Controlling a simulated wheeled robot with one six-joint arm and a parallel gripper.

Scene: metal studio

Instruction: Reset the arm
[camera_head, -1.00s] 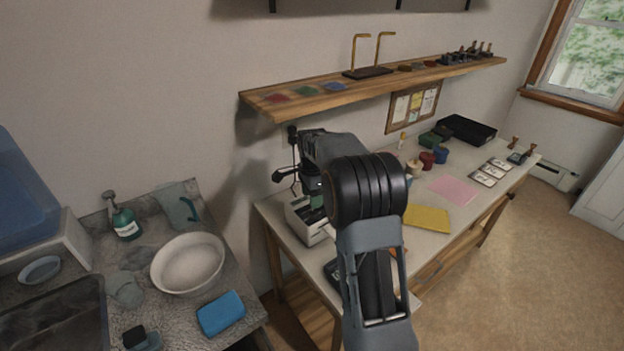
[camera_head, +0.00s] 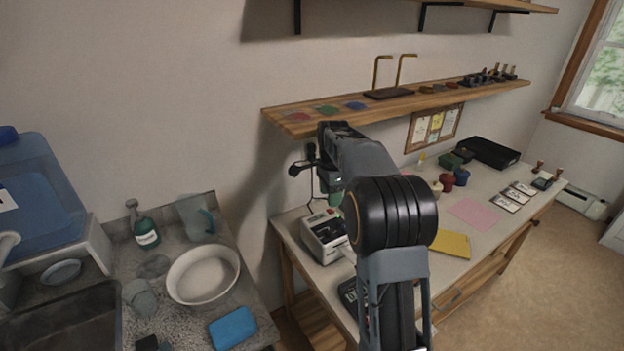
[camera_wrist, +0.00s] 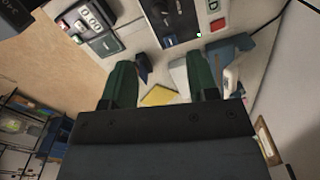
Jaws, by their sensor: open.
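My gripper (camera_wrist: 160,82) shows in the wrist view as two dark green fingers spread apart. Nothing is held between them; a yellow patch, apparently the yellow sheet on the workbench, shows beyond the gap. In the head view my arm rises from the bottom centre and bends away toward the wall, its far end in front of the left part of the wooden shelf (camera_head: 300,125).
A white device (camera_head: 325,237) stands on the bench below my arm's far end. A yellow sheet (camera_head: 451,243), pink sheet (camera_head: 472,213) and small pots (camera_head: 447,181) lie rightward. A white bowl (camera_head: 203,274), spray bottle (camera_head: 146,232) and blue sponge (camera_head: 232,328) are on the left counter.

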